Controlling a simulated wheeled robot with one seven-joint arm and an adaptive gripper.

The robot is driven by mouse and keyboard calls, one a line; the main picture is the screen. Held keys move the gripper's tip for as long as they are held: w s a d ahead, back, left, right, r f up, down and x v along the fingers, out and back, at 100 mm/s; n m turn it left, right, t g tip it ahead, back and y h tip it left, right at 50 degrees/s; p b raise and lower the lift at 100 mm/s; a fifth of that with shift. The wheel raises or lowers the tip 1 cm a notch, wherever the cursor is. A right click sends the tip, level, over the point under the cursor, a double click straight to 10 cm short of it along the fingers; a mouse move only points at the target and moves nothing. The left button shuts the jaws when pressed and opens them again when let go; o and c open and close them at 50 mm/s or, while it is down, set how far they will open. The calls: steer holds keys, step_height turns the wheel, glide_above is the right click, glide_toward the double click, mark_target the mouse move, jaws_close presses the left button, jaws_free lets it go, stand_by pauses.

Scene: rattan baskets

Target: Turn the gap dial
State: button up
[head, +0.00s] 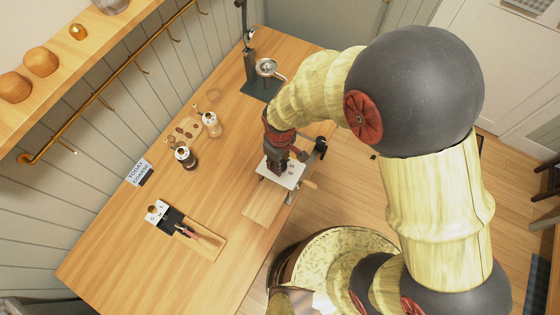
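A white plate with dark markings (291,174) stands near the right edge of the wooden table. It is part of a small device with a dark clamp-like piece (320,147) and a wooden handle (309,184) at its right. The markings are too small to read surely. My gripper (277,170) points down at the plate, on or just above it. My gripper and arm hide part of the device, and I cannot make out the gap dial itself. I cannot tell whether the fingers are open or shut on something.
A dark stand with a metal piece (267,68) is at the table's back. Two jars (187,158) (212,125), a small card (139,171) and a tool holder on a board (172,220) are at left. The wooden table (120,245) is clear at front left.

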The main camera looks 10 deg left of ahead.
stand_by(0.4)
steer(key=o, duration=1.1)
steer(key=shift+o, duration=0.2)
steer(key=shift+r, duration=0.1)
step_height(320, 180, up, 12)
